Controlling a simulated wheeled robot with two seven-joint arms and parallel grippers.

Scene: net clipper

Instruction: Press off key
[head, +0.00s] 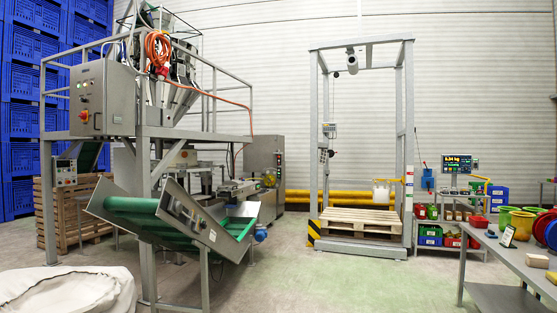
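No off key can be made out for certain; the controls are too small at this distance. A grey control cabinet (103,98) with a red button and small switches is mounted high on the steel frame at left. A smaller control box (65,172) with several buttons sits lower on the same frame. A lit display panel (460,163) with green digits stands at the right, above shelves of bins. A small device with a display (329,130) is fixed to the grey gantry. Neither of my grippers is in view.
A conveyor with a green belt (140,206) juts out at left, beside a white sack (68,291). A wooden pallet (360,219) lies inside the gantry frame (409,140). A grey table (505,255) with coloured containers stands at right. The centre floor (345,285) is clear.

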